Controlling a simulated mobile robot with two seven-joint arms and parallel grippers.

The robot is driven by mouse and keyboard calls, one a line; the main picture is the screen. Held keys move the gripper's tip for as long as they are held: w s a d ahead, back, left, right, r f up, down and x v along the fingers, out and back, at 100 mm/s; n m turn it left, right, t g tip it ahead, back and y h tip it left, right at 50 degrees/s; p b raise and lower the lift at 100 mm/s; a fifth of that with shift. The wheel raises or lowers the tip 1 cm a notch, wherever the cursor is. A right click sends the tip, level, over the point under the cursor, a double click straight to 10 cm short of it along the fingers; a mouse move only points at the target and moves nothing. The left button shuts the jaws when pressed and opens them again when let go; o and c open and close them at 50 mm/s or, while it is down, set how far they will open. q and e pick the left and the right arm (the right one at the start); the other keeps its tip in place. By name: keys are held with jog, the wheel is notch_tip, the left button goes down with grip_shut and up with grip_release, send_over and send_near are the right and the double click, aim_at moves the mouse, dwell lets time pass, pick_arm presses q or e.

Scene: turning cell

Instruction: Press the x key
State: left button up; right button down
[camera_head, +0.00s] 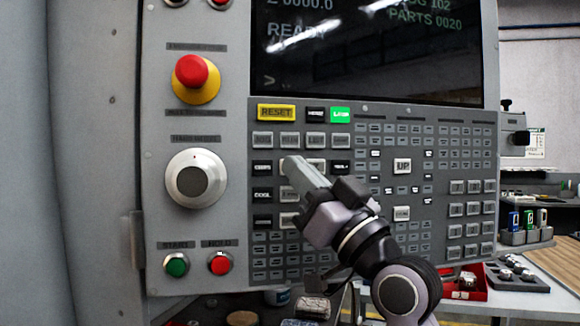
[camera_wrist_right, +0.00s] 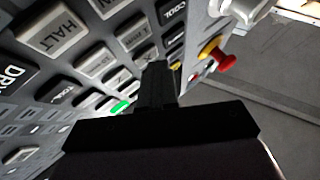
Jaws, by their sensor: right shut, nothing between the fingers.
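The control panel's keypad (camera_head: 445,130) fills the middle of the head view, with rows of grey, white and black keys. My right gripper (camera_head: 294,165) is shut and empty, its fingertips over the white and grey keys left of centre. Its fingers and arm cover some keys there. In the right wrist view the dark fingers (camera_wrist_right: 156,70) point at the panel among white keys and black keys such as the COOL key (camera_wrist_right: 172,12). I cannot read for sure which key is the x key, or tell whether the tips touch a key. My left gripper is out of view.
A red emergency-stop button (camera_head: 192,71), a round dial (camera_head: 195,178), a green start button (camera_head: 176,264) and a red hold button (camera_head: 220,263) stick out left of the keys. The screen (camera_head: 370,55) is above. A bench with a red tray (camera_head: 465,288) lies lower right.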

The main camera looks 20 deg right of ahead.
jog(key=shift+s, duration=0.5)
jog(key=s+p, duration=0.1)
jog(key=s, duration=0.4)
jog(key=shift+a, duration=0.2)
dwell(0.4)
